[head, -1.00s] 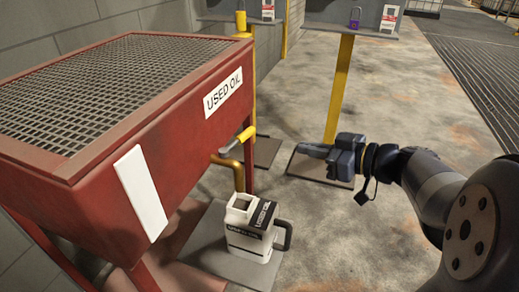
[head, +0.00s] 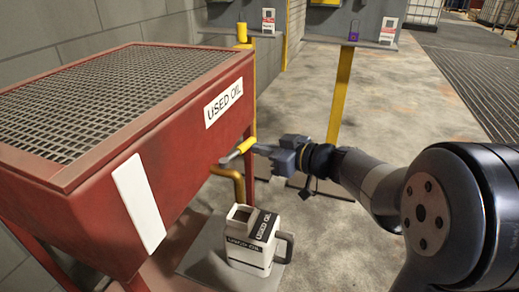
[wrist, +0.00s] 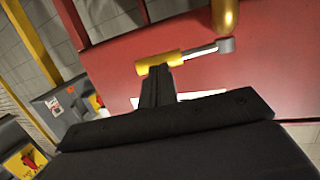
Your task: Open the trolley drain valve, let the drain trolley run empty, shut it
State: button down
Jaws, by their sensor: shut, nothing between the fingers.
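The drain trolley is a red tank (head: 150,185) marked USED OIL, with a mesh top, at the left of the head view. Its drain valve has a lever with a yellow grip (head: 246,146) over a brass spout (head: 236,180). In the wrist view the yellow grip (wrist: 158,63) and its metal lever (wrist: 205,50) lie across the red wall. My gripper (head: 258,149) is shut with nothing held; its tips are at the yellow grip, seemingly touching it. A white USED OIL jug (head: 250,240) stands below the spout. No oil stream shows.
A grey plate (head: 205,262) lies under the jug. Yellow posts (head: 342,85) carry grey panels with a purple padlock (head: 354,31) at the back. The concrete floor to the right is open.

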aim_at(250, 144)
jog(key=shift+w+a+f, duration=0.1)
jog(key=shift+w+a, duration=0.2)
jog(key=shift+a, duration=0.1)
jog(key=shift+f, duration=0.1)
jog(key=shift+w+a+n+g+y+b, duration=0.3)
jog(key=shift+n+g+b, duration=0.3)
jog(key=shift+b, duration=0.25)
jog(key=shift+w+a+n+g+y+b, duration=0.2)
jog(key=shift+w+n+g+y+b, duration=0.2)
jog(key=shift+g+b, duration=0.45)
jog(key=shift+w+a+n+g+y+b, duration=0.3)
jog(key=shift+n+g+b, duration=0.3)
jog(key=shift+b, duration=0.3)
